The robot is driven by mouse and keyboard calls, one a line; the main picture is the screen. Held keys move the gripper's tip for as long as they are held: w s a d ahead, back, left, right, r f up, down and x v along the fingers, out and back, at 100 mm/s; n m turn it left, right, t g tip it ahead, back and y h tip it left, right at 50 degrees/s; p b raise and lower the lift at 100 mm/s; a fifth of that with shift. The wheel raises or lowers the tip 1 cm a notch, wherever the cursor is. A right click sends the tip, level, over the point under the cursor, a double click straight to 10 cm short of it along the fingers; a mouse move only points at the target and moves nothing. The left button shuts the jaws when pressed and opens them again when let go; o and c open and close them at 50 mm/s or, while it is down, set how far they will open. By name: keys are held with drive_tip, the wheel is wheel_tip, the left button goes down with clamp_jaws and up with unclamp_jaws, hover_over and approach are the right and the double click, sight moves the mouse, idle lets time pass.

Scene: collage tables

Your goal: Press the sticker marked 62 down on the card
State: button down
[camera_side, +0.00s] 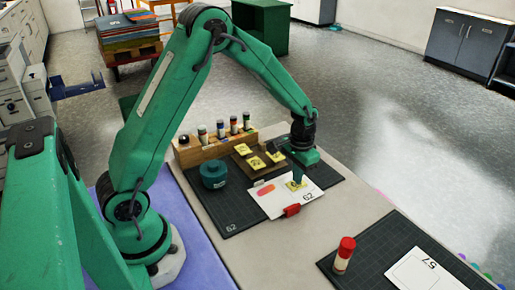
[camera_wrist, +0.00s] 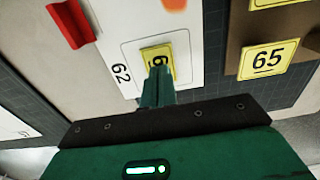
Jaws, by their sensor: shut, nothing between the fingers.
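The white card (camera_side: 272,207) labelled 62 lies on a dark mat; it also shows in the wrist view (camera_wrist: 106,40). A yellow sticker (camera_wrist: 153,54) lies inside the card's outlined box. A 6 shows on it; the rest of its number is hidden behind my fingers. In the side view the sticker (camera_side: 289,185) is a small yellow patch by the fingers. My gripper (camera_wrist: 158,72) is shut and empty, pointing down, with its fingertips over the sticker's near part. I cannot tell whether they touch it.
A red clip (camera_side: 291,210) sits at the card's edge. A brown board (camera_side: 240,162) with yellow stickers, one marked 65 (camera_wrist: 267,59), lies beside the card. A teal jar (camera_side: 213,174) and wooden bottle rack (camera_side: 188,154) stand behind. A red-capped stick (camera_side: 343,255) and card 57 (camera_side: 424,272) are at right.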

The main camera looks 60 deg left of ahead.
drive_tip(key=shift+f, duration=0.5)
idle(0.8)
drive_tip(key=shift+r, duration=3.5)
drive_tip(key=shift+r, duration=0.15)
drive_tip(key=s+r+t, duration=0.3)
drive_tip(key=s+r, duration=0.6)
drive_tip(key=r, duration=0.3)
drive_tip(key=s+d+r+t, duration=0.1)
drive_tip(key=s+r, duration=0.3)
drive_tip(key=s, duration=0.9)
drive_tip(key=shift+s+d+r+t, duration=0.15)
drive_tip(key=shift+s+d+t, duration=0.15)
drive_tip(key=shift+t, duration=0.5)
